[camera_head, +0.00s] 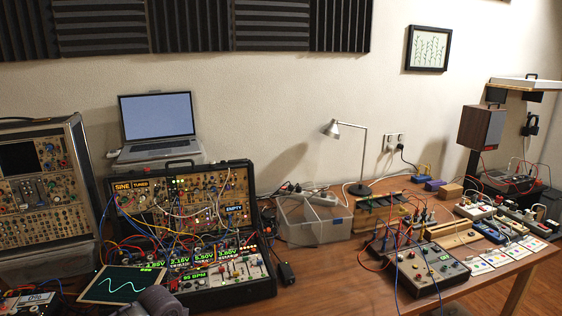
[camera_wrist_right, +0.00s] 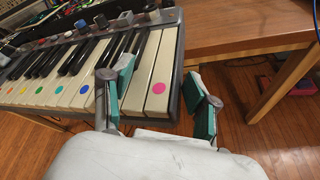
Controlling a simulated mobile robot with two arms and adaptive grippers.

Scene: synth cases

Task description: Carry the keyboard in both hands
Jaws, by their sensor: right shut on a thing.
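The keyboard (camera_wrist_right: 60,75) shows in the right wrist view, with white and black keys, coloured dots on several white keys and a dark end cheek. Knobs line its far edge. My right gripper (camera_wrist_right: 158,103) is shut on its right end: one teal-padded finger lies over the white keys, the other stands outside the dark end cheek. The keyboard's left end is cut off by the frame. The keyboard does not show in the head view, and I cannot make out my left gripper there.
A wooden table edge (camera_wrist_right: 245,40) and leg (camera_wrist_right: 284,82) stand right of the keyboard, above a wooden floor.

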